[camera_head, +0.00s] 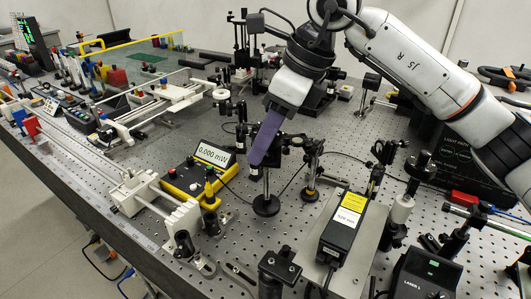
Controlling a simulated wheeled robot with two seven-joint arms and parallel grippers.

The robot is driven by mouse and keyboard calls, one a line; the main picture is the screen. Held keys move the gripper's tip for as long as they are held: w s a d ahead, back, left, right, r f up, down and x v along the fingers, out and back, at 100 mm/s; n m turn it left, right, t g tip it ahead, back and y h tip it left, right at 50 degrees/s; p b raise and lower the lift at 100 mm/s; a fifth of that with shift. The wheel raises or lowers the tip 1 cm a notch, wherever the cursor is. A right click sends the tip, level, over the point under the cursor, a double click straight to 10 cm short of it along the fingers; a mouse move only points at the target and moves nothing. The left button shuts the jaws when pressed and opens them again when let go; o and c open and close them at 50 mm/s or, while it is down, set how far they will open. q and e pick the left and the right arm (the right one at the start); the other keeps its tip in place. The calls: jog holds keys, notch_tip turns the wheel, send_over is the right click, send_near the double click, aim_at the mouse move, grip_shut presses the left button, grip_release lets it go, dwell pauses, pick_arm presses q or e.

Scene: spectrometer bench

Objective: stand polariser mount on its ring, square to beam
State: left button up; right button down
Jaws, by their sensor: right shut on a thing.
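My right gripper (257,156) reaches down from the upper right, its purple fingers over the middle of the bench. It is shut on a dark mount, which I take to be the polariser mount; the fingers hide most of it. Below the fingers is a thin post on a round black base (266,206). I cannot tell whether the held mount touches that post or is apart from it. The ring and the beam line cannot be made out for certain. My left gripper is not in view.
A yellow power meter (193,184) reading 0.000 mW stands left of the gripper. A black laser box with a yellow label (346,222) is at front right. Another post with a brass-coloured base (310,194) is close by on the right. White rail (84,154) runs along the left.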

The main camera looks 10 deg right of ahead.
aim_at(266, 160)
jog(key=shift+f, duration=1.45)
jog(key=shift+f, duration=0.15)
jog(key=c, duration=1)
grip_release()
jog(key=shift+f, duration=0.1)
jog(key=shift+r, duration=0.25)
jog(key=b+v, duration=0.1)
jog(key=v, duration=1.1)
jog(key=shift+a, duration=0.1)
